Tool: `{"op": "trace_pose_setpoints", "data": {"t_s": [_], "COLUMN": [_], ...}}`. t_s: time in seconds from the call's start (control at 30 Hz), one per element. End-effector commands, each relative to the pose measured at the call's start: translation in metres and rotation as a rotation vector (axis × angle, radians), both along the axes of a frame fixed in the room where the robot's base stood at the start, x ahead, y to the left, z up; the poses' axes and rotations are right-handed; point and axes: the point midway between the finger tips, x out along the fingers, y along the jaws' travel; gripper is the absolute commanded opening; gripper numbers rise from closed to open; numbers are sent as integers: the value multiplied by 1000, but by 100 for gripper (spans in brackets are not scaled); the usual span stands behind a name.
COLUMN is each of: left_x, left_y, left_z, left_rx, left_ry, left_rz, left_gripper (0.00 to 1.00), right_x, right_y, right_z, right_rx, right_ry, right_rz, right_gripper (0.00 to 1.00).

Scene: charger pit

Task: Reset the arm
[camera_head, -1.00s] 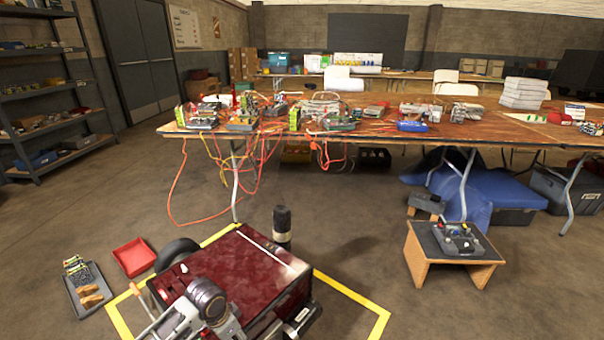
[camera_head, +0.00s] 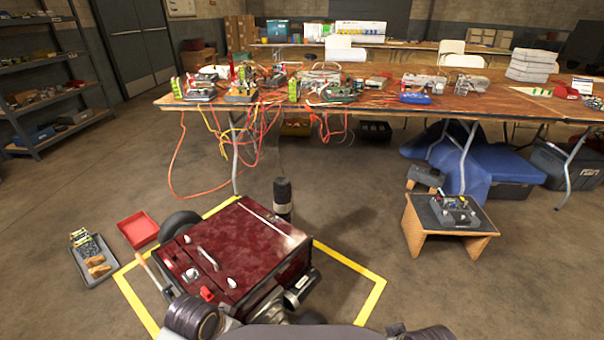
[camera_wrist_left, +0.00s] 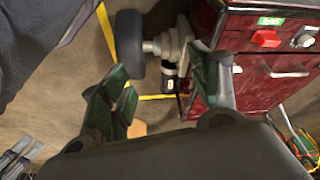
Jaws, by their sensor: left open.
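My left gripper (camera_wrist_left: 162,85) is open in the left wrist view, with nothing between its green fingers. It is beside the dark red machine (camera_wrist_left: 265,95), whose panel has a red knob (camera_wrist_left: 265,38) and metal handles. The right finger overlaps the machine's edge in that picture; I cannot tell whether they touch. In the head view, links of my arm show at the bottom edge (camera_head: 195,318), in front of the red machine (camera_head: 235,250). The left fingers are not visible there. My right gripper is not in view.
A yellow floor outline (camera_head: 350,270) surrounds the machine. A red tray (camera_head: 138,229) and a grey tray (camera_head: 94,262) lie to its left. A small wooden stand (camera_head: 445,238) holds a device at right. The long cluttered table (camera_head: 360,103) is behind. Floor between is mostly clear.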

Motion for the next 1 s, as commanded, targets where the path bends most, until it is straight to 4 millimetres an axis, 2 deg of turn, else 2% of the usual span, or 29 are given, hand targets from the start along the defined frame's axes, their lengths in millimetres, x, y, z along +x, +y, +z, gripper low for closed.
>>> {"op": "trace_pose_setpoints", "data": {"t_s": [0.2, 0.67, 1.0], "left_x": [-21, -47, -40], "left_y": [19, 48, 47], "left_z": [9, 20, 15], "left_rx": [12, 47, 49], "left_ry": [-6, -7, 1], "left_rz": [108, 240, 236], "left_gripper": [62, 62, 62], "right_x": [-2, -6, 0], "right_y": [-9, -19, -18], "right_z": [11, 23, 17], "right_rx": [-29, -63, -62], "right_ry": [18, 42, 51], "right_rz": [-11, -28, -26], "right_gripper": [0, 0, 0]}}
